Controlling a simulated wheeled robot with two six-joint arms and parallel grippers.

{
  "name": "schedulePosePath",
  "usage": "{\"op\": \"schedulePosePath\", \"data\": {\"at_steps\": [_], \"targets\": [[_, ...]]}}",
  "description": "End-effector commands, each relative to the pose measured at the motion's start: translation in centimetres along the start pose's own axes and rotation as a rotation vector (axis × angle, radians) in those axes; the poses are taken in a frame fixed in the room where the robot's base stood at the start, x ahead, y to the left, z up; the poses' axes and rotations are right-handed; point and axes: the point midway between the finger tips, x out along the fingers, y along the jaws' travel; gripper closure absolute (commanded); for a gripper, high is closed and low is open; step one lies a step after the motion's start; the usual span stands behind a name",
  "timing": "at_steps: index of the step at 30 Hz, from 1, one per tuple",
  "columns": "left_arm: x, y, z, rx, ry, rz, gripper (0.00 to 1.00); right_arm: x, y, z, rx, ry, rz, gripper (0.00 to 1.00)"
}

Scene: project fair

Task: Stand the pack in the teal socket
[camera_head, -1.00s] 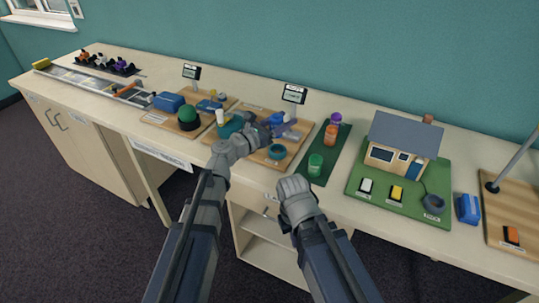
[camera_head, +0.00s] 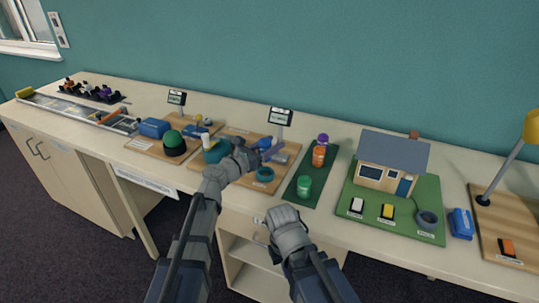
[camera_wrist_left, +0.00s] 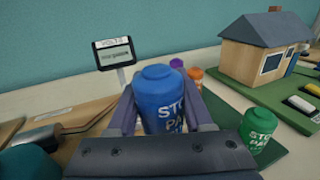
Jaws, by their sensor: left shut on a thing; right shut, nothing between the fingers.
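My left gripper (camera_head: 262,150) is shut on a blue pack (camera_wrist_left: 162,98), a lidded cylinder with white lettering, upright between the fingers in the left wrist view. In the head view only a little of the pack (camera_head: 264,143) shows behind the gripper. The teal socket (camera_head: 264,174), a round ring, sits on the front of a wooden board, just below the gripper in the head view. I cannot tell the height between pack and board. My right gripper (camera_head: 287,228) is shut and empty in front of the counter edge.
A green mat (camera_head: 297,196) right of the board bears a green pack (camera_head: 304,186), an orange pack (camera_head: 319,156) and a purple one (camera_head: 323,139). A volts display (camera_head: 280,116) stands behind. A model house (camera_head: 390,163) stands farther right.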

Motion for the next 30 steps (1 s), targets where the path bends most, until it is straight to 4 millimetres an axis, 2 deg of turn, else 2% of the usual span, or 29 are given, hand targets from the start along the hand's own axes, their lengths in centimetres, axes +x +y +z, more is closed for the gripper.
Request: {"op": "schedulePosePath", "data": {"at_steps": [10,24,30], "targets": [[0.1,0.1,-0.9,0.000,0.000,0.000,1.00,0.9,-0.1,-0.1,0.000,0.000,0.000,1.00],[0.1,0.1,-5.3,0.000,0.000,0.000,1.00,5.3,-0.5,-0.3,0.000,0.000,0.000,1.00],[0.1,0.1,-6.0,0.000,0.000,0.000,1.00,6.0,-0.6,-0.3,0.000,0.000,0.000,1.00]]}}
